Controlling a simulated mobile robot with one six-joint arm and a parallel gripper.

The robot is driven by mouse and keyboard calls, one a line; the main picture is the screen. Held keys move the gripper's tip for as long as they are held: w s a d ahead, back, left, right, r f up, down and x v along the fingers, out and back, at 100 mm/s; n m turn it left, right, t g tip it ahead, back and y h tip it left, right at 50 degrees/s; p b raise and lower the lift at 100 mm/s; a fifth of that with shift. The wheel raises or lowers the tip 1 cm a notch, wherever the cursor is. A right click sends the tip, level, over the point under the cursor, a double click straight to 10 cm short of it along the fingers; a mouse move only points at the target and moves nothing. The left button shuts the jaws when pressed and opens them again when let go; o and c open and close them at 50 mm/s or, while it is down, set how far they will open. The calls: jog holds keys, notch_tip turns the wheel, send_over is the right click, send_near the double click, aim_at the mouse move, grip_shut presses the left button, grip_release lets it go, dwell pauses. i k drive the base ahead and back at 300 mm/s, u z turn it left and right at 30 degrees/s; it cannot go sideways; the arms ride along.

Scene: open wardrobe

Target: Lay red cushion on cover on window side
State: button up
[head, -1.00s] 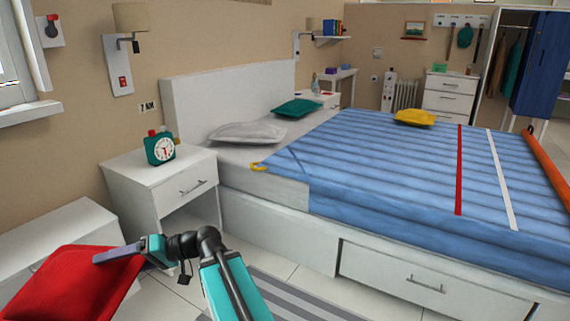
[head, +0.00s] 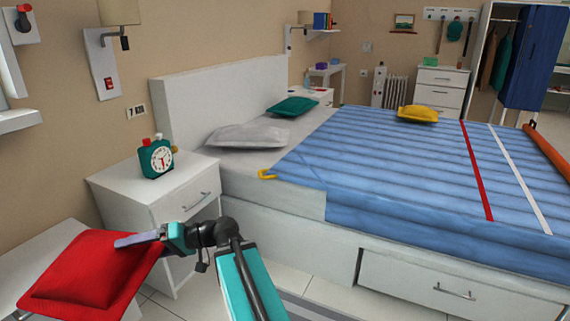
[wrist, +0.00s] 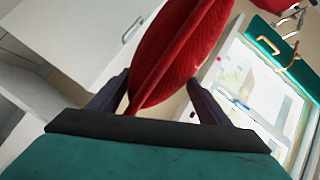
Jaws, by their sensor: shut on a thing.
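The red cushion (head: 92,270) is held by its right edge in my gripper (head: 140,239), at the lower left of the head view. It hangs over a low white cabinet beside the nightstand. In the wrist view the cushion (wrist: 180,50) stands between the two fingers of my gripper (wrist: 160,98). The blue cover (head: 390,165) lies over most of the bed, with a red stripe and a white stripe towards its right. The window edge (head: 15,110) shows at the far left.
A white nightstand (head: 150,205) with a green alarm clock (head: 156,158) stands between the cushion and the bed. A grey pillow (head: 245,135), a green cushion (head: 292,107) and a yellow cushion (head: 417,114) lie on the bed. The middle of the cover is clear.

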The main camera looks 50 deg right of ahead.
aim_at(404, 177)
jog(key=z, duration=0.35)
jog(key=i, duration=0.5)
jog(key=z, duration=0.9)
jog(key=i, duration=0.6)
jog(key=z, duration=0.35)
